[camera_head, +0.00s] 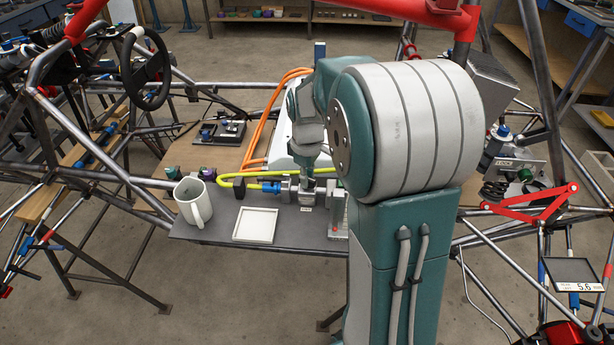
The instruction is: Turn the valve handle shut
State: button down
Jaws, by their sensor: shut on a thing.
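The valve (306,194) is a small metal body at the back edge of the dark grey shelf, in line with a blue fitting (266,187) and a yellow hose (236,175). My gripper (308,174) reaches down from above onto the top of the valve and is shut on its handle. The handle is almost wholly hidden by the fingers and my arm, so its angle cannot be told.
A white mug (190,201) and a shallow white tray (255,226) stand on the dark grey shelf (221,228), left of the valve. Orange cables (270,118) run behind. Chassis tubes and a steering wheel (146,68) surround the shelf. My arm hides much of the right side.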

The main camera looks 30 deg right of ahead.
jog(key=m, duration=1.3)
dwell(0.5)
jog(key=c, duration=0.6)
grip_release()
jog(key=shift+w, duration=0.1)
notch_tip(320, 180, up, 12)
jog(key=shift+a, duration=0.1)
dwell(0.3)
